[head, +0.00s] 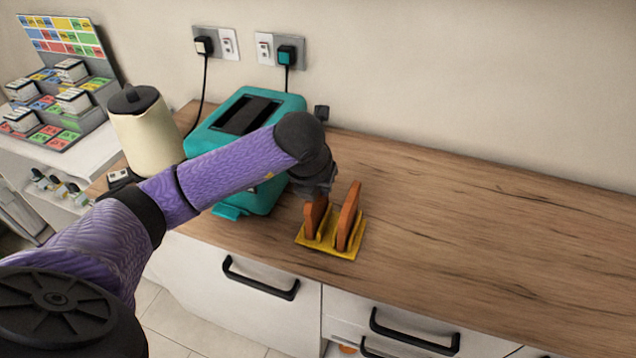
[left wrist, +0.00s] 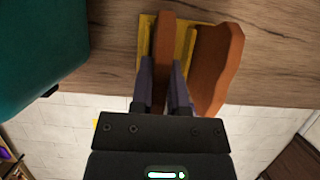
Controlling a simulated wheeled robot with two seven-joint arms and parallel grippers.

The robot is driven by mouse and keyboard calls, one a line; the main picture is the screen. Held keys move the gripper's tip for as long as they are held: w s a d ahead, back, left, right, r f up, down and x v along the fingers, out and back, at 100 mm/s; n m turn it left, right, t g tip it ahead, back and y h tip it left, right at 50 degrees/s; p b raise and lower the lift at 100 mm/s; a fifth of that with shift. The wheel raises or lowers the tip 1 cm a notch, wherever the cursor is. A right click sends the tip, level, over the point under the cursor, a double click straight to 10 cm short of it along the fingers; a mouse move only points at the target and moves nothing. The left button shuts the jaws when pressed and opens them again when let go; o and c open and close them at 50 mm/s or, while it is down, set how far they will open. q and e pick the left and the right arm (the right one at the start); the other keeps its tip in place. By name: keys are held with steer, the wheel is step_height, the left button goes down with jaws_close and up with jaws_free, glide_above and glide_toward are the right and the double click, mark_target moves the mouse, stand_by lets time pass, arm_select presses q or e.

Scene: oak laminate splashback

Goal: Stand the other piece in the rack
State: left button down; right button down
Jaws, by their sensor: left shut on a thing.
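The yellow rack (head: 345,252) stands on the wooden counter near its front edge; part of it shows in the left wrist view (left wrist: 146,28). One brown toast piece (head: 348,215) stands upright, leaning slightly, in the rack's right part; it is also in the left wrist view (left wrist: 215,62). The other brown piece (head: 313,217) is upright at the rack's left part, between my left gripper's fingers (left wrist: 163,68). My left gripper (head: 316,195) is shut on this piece from above. The wrist partly hides its top, and I cannot tell whether its bottom edge rests on the rack. My right gripper is out of view.
A teal toaster (head: 225,115) with dark slots stands just left of the rack, behind my left arm. A cream kettle (head: 147,130) is further left. Plugs and cords hang at the wall. The counter (head: 480,220) right of the rack is clear.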

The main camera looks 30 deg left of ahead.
arm_select(q)
steer(key=shift+f, duration=0.3)
steer(key=c, duration=0.5)
jaws_free()
steer(key=shift+c, duration=0.2)
step_height(320, 180, up, 7)
steer(key=p, duration=0.5)
steer(key=shift+r, duration=0.15)
